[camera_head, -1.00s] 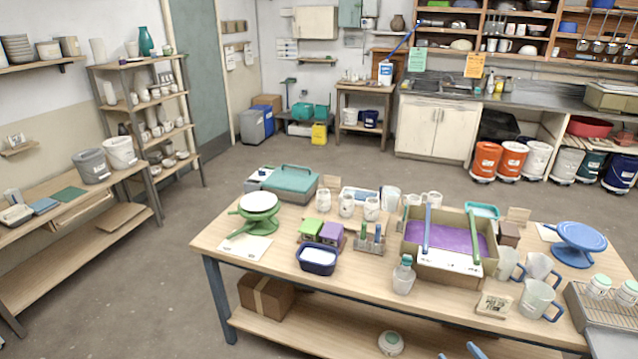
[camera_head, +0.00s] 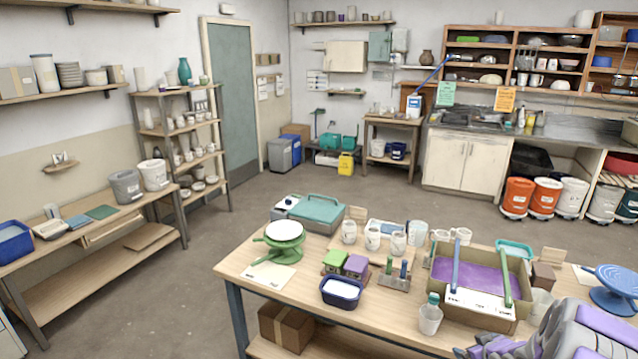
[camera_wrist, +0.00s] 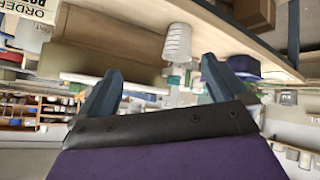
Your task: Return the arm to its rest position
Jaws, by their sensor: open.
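My arm (camera_head: 575,335), grey and purple, shows at the bottom right of the head view, in front of the worktable's right part. Its gripper end is hard to make out there. In the wrist view my gripper (camera_wrist: 160,88) shows two dark blue-grey fingers spread well apart, with nothing held between them. That view is turned over, with the table edge running across its top. A clear ribbed bottle (camera_wrist: 178,42) shows beyond the fingers, apart from them.
The worktable (camera_head: 240,268) carries a cardboard tray with purple glaze (camera_head: 520,310), a green turntable (camera_head: 284,252), a blue turntable (camera_head: 612,290), a clear bottle (camera_head: 430,318) and several mugs. Open floor (camera_head: 150,290) lies left of the table. Orange buckets (camera_head: 517,197) stand behind it.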

